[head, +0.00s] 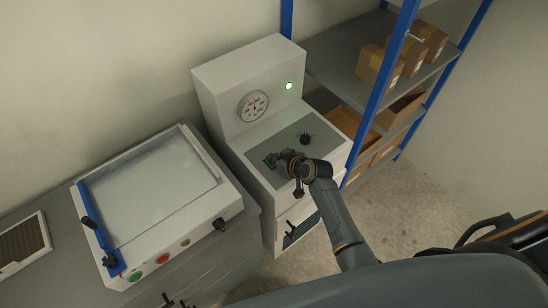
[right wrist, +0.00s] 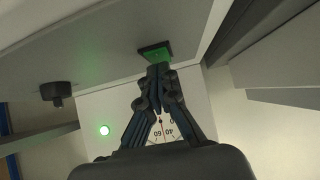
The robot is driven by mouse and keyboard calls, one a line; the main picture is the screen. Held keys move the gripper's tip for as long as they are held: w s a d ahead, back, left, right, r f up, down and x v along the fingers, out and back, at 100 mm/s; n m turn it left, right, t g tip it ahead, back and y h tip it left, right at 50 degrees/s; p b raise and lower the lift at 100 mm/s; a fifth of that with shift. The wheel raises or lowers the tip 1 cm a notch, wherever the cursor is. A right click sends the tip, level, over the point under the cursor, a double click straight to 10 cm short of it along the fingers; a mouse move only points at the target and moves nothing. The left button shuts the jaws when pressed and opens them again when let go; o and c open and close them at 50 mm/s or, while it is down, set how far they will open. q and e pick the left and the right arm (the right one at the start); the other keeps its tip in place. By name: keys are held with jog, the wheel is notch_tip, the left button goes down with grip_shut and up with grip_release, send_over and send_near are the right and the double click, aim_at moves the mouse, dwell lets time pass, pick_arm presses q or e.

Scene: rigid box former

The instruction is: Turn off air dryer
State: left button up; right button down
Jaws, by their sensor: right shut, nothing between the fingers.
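The air dryer (head: 215,85) is a white cabinet with a round dial gauge (head: 253,106) and a lit green lamp (head: 288,86). Its sloped grey panel (head: 285,142) carries a black knob (head: 305,139) and a green switch (head: 269,161). My right gripper (head: 277,158) is shut and empty, with its fingertips right at the green switch. In the right wrist view, the fingertips (right wrist: 158,68) meet or nearly meet the green switch (right wrist: 154,52); I cannot tell if they press it. My left gripper is not in view.
A machine with a pale flat top (head: 155,180), a blue bar and several buttons stands left of the dryer. A blue-posted shelf (head: 345,50) with cardboard boxes (head: 428,42) stands to the right. The floor (head: 400,205) right of the dryer is clear.

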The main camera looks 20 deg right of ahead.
jog(key=shift+w+f+b, duration=0.15)
jog(key=shift+f+b, duration=0.15)
jog(key=shift+f, duration=0.05)
jog(key=shift+r, duration=0.1)
jog(key=shift+a, duration=0.1)
jog(key=shift+w+a+r, duration=0.15)
jog(key=shift+w, duration=0.25)
jog(key=shift+w+a+r, duration=0.1)
jog(key=shift+w, duration=0.25)
jog(key=shift+r, duration=0.1)
